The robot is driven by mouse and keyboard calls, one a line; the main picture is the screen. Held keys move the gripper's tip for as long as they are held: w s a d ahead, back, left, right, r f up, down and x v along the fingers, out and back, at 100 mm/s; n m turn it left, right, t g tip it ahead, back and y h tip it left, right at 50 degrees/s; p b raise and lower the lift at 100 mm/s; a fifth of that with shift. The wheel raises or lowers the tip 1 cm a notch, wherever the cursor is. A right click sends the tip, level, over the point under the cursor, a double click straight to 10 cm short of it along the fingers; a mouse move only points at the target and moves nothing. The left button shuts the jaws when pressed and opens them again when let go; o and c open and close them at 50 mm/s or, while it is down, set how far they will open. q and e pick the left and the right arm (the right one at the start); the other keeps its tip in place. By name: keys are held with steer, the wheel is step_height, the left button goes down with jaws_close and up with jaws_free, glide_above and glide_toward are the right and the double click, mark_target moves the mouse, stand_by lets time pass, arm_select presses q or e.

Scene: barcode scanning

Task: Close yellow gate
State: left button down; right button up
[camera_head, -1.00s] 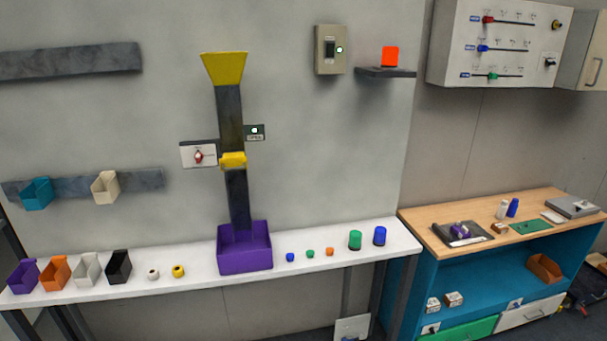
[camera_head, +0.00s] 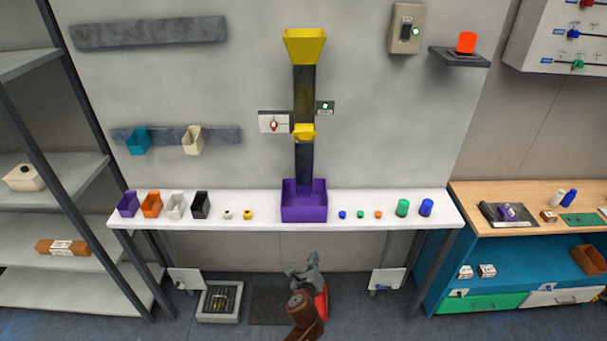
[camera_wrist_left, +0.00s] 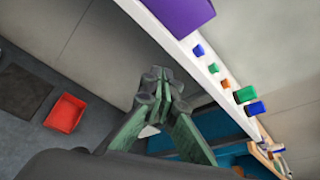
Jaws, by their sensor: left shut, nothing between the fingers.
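The yellow gate (camera_head: 304,131) is a small yellow piece across the dark upright chute (camera_head: 304,92) on the wall, below the yellow funnel (camera_head: 305,46). Whether it is open or closed is hard to tell. A white panel with a red knob (camera_head: 273,125) is left of it and a small green-lit sign (camera_head: 325,107) right of it. My left gripper (camera_head: 313,258) is in front of and below the white shelf, well below the gate. Its fingers are together and empty, also in the left wrist view (camera_wrist_left: 158,76). My right gripper is not in view.
The white shelf (camera_head: 260,209) carries a purple bin (camera_head: 304,213) under the chute, small coloured bins and several caps. A red bin (camera_wrist_left: 66,113) lies on the floor. A grey rack (camera_head: 75,180) stands left, a blue workbench (camera_head: 500,262) right. Space before the gate is clear.

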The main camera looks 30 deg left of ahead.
arm_select(q)
step_height(320, 180, up, 21)
steer(key=m+t+y+p, duration=0.2)
steer(key=m+t+p, duration=0.1)
steer(key=m+t+y+p, duration=0.1)
steer(key=m+y+p, duration=0.1)
steer(key=y+p, duration=0.15)
glide_toward(305, 139)
steer(key=w+a+r+p, duration=0.1)
steer(key=w+r, duration=0.1)
steer(key=shift+w+a+p, duration=0.35)
steer(key=shift+a+p, duration=0.05)
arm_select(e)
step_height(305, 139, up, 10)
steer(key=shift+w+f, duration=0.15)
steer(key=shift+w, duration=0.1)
arm_select(q)
steer(key=x, duration=0.2)
steer(key=f+b+x, duration=0.1)
steer(key=x, duration=0.4)
steer(key=shift+w+f+b, duration=0.15)
steer(key=shift+f+b, duration=0.15)
steer(key=shift+w+a, duration=0.25)
steer(key=shift+w, duration=0.05)
steer(key=shift+s+r, duration=0.1)
steer(key=shift+r, duration=0.15)
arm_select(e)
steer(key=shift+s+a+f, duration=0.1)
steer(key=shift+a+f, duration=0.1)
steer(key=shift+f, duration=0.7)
